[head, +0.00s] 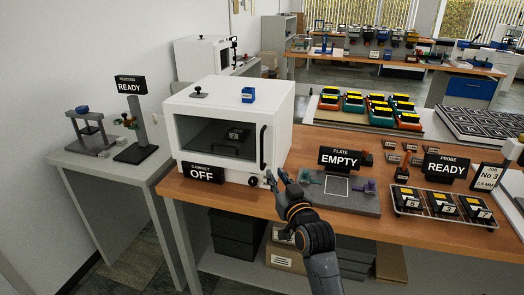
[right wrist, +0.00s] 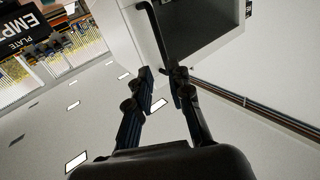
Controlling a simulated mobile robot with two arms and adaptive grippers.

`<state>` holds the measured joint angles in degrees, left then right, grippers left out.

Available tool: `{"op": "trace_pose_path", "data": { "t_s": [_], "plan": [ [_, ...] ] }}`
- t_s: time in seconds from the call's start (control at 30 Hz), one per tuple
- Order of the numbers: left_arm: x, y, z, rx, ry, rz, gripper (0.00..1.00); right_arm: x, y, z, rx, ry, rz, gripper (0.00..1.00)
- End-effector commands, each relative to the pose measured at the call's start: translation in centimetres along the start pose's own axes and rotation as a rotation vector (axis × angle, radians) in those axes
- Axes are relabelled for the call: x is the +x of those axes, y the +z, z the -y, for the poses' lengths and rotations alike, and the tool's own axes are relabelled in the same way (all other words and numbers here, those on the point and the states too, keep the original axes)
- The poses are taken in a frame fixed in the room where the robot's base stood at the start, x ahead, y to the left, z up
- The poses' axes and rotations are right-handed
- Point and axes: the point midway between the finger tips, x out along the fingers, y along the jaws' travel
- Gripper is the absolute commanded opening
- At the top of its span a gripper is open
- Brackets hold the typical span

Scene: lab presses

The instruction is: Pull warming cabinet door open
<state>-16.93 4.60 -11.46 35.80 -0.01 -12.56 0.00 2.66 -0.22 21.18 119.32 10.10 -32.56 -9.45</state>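The white warming cabinet (head: 235,95) stands on the wooden bench, with its dark-windowed door (head: 215,140) closed. The door's black vertical handle (head: 263,148) is on its right side. My right gripper (head: 277,175) is just below and to the right of the handle, in front of the cabinet's lower right corner. In the right wrist view, its two fingers (right wrist: 162,76) are apart with nothing held, and the black handle (right wrist: 153,28) runs down toward the gap between the fingertips. Whether they touch it I cannot tell. My left gripper is out of view.
A sign reading "CABINET OFF" (head: 202,173) stands before the cabinet's lower left. A grey plate fixture (head: 345,203) with an "EMPTY" sign (head: 340,158) is right of my gripper. A tray of labelled blocks (head: 440,206) lies further right. A grey side table (head: 110,165) is at the left.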

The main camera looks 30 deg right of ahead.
Motion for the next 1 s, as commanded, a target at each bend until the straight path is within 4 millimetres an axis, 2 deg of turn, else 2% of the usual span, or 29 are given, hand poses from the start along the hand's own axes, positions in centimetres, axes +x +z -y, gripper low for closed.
{"op": "trace_pose_path", "data": {
  "t_s": [0.17, 0.7, 1.0],
  "plan": [
    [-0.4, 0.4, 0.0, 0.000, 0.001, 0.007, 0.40, 1.7, -0.5, -0.1, 0.001, 0.002, -0.007, 0.20],
    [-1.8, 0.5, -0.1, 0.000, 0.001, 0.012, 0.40, 11.2, -0.5, -0.1, 0.001, 0.001, -0.006, 0.20],
    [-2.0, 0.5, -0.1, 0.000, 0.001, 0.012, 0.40, 13.5, -0.4, 0.0, 0.000, 0.001, -0.005, 0.20]
  ]
}}
